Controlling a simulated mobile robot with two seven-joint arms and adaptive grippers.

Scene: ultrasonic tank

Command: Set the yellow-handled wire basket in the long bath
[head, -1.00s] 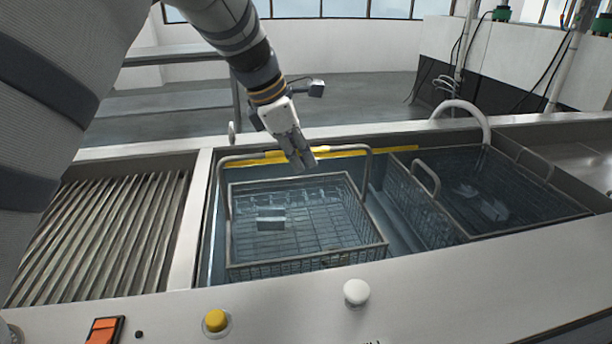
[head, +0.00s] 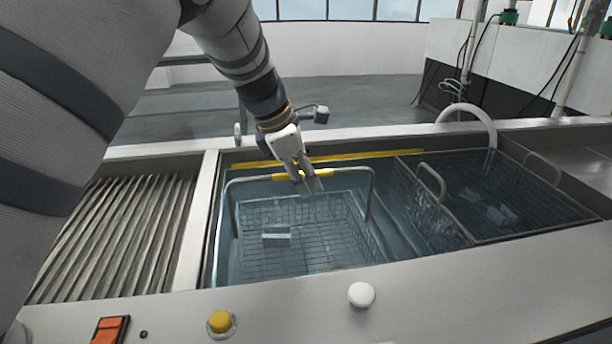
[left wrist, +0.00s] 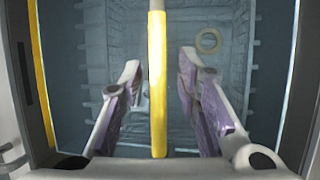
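The wire basket (head: 300,255) sits low in the long bath (head: 214,225), below the liquid surface. Its grey bail stands upright above it, with a yellow grip (head: 333,173) along the top bar. My left gripper (head: 313,186) is at that grip, its fingers pointing down. In the left wrist view the yellow handle (left wrist: 157,80) runs between the two fingers, with a gap on each side, so the gripper is open around it. A grey block (head: 277,236) lies in the basket, and a pale yellowish ring (left wrist: 208,40) shows in the left wrist view. My right gripper is out of view.
A second wire basket (head: 432,180) with a grey handle stands on the right. A ribbed drain surface (head: 110,240) lies on the left. A yellow strip (head: 390,155) runs along the bath's back edge. The front panel carries a yellow button (head: 220,321) and a white knob (head: 361,295).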

